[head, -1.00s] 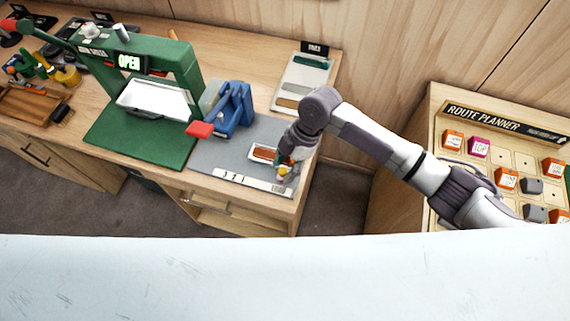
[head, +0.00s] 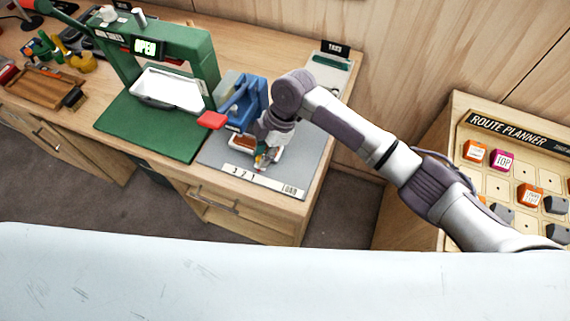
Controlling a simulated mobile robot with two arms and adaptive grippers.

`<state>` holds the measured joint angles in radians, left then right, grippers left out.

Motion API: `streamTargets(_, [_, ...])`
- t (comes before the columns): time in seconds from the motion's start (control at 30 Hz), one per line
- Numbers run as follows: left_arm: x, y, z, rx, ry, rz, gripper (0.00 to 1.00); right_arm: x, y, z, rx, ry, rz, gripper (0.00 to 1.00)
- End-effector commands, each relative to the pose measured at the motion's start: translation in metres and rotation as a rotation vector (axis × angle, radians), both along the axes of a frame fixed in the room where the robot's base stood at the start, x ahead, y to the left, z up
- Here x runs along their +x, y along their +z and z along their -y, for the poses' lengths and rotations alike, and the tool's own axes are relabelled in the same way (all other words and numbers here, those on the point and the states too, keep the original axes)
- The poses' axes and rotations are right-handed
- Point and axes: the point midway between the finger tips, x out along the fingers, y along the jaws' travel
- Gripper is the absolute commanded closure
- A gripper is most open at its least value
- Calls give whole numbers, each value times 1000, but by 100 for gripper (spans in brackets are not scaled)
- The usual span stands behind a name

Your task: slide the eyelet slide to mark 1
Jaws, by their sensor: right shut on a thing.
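The eyelet slide (head: 243,143) is a small pale tray with a reddish-brown piece in it, on the grey mat beside the blue press (head: 243,108). My right gripper (head: 263,157) is shut on it from above and hides part of it. A white strip (head: 265,182) along the mat's front edge carries marks 3, 2, 1 from left to right, then LOAD at its right end. The slide is behind the strip, near the numbered end. Which mark it lines up with cannot be told. My left gripper is not in view.
The press has a red lever (head: 211,120) close to the left of the slide. A green frame (head: 203,60) with an OPEN sign and white tray (head: 166,90) stands further left. The mat's right part is clear. A route planner board (head: 510,165) stands at the right.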

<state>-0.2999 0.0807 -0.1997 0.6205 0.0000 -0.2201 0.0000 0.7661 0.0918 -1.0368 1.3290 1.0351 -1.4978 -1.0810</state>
Motion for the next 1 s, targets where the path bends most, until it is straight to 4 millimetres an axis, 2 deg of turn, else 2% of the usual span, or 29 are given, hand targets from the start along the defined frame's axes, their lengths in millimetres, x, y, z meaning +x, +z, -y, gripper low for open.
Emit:
streamTargets(0.1, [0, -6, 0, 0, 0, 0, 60, 3, -1, -9, -2, -1, 0, 100])
streamTargets(0.37, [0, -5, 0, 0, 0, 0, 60, 3, 0, -9, -4, -1, -1, 100])
streamTargets(0.4, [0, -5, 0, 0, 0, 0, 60, 3, 0, -9, -4, -1, -1, 73])
streamTargets(0.53, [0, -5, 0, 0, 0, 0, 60, 3, 0, -9, -4, -1, -1, 52])
streamTargets(0.87, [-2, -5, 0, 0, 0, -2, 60, 3, 1, -9, -4, 0, -1, 50])
streamTargets(1.0, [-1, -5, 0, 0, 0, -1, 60, 6, 14, -4, -3, -1, 1, 50])
